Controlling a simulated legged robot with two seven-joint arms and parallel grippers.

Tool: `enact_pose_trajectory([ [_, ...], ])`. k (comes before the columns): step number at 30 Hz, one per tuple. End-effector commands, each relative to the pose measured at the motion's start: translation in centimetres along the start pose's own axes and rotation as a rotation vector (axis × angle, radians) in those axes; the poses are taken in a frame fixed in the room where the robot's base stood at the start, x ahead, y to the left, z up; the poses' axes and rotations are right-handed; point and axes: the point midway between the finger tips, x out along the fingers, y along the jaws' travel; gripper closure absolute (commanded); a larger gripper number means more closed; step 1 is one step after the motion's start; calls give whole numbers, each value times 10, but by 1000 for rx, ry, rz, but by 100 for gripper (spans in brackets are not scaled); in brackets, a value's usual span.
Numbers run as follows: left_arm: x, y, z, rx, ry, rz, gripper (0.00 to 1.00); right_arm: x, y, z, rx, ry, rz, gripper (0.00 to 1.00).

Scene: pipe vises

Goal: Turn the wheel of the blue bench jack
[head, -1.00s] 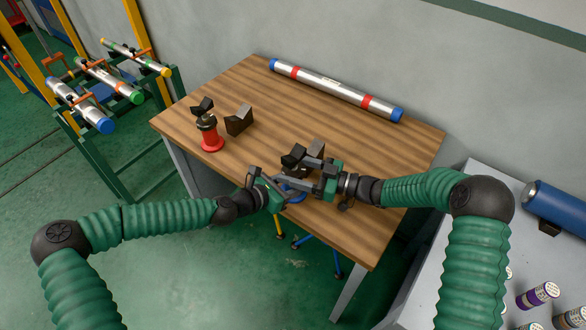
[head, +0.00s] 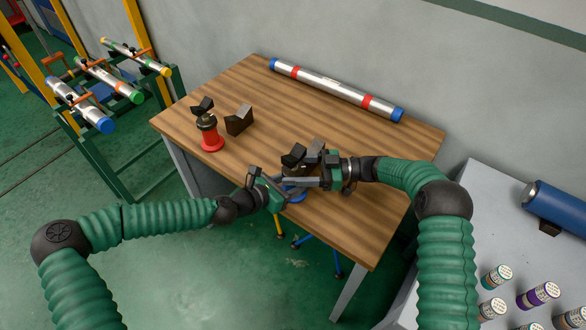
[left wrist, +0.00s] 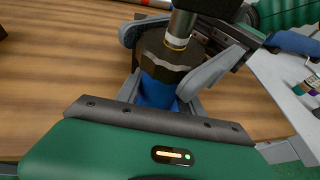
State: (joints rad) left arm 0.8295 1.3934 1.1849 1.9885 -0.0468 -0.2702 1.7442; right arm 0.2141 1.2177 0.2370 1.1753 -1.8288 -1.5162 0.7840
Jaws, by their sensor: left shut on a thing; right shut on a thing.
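The blue bench jack (head: 294,196) stands near the front edge of the wooden table, mostly hidden by my grippers in the head view. In the left wrist view its blue body (left wrist: 157,92) is under a dark faceted wheel (left wrist: 172,57), with a metal shaft rising from it. My left gripper (head: 284,187) comes from the left and is shut on the blue body, below the wheel. My right gripper (head: 303,182) comes from the right and is shut at the wheel, its grey fingers on either side of it. The exact finger contact is partly hidden.
A red jack (head: 211,138) and dark V-shaped blocks (head: 239,120) stand at the table's left. A long pipe with blue ends (head: 335,88) lies along the back. A grey bench (head: 497,226) with several small cans is at the right. The table's middle is clear.

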Motion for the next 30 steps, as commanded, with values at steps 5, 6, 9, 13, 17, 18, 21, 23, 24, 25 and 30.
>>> enact_pose_trajectory([
  [5, 0, -1, -2, 0, 3, -2, 100, 0, 1, -1, -2, 1, 2, 32],
  [6, 0, -1, -2, 0, 3, -2, 100, 0, 1, -1, -2, 1, 2, 32],
  [9, 0, -1, -2, 0, 3, -3, 100, 0, 0, -1, -1, 1, 1, 32],
  [13, 0, -1, -2, -1, 3, -3, 100, -1, 0, 0, -1, 0, 1, 32],
  [17, 0, -1, -2, -1, 3, -3, 100, -13, 1, 0, -1, -1, 4, 32],
  [18, 0, -1, -2, -1, 3, -3, 100, -20, 1, 0, 0, -1, 4, 32],
  [21, 0, -1, -2, -2, 3, -2, 100, -45, 2, 1, -1, -1, 5, 32],
  [23, 0, -1, -2, -2, 3, -2, 100, -61, 2, 1, -2, -1, 5, 32],
  [24, 0, -1, -2, -2, 3, -2, 100, -72, 2, 1, -1, -2, 5, 32],
  [25, 0, -1, -2, -2, 3, -2, 100, -79, 2, 2, -1, -1, 5, 32],
  [30, 0, -1, -2, -2, 3, -3, 100, -111, 2, 2, -1, 0, 3, 32],
])
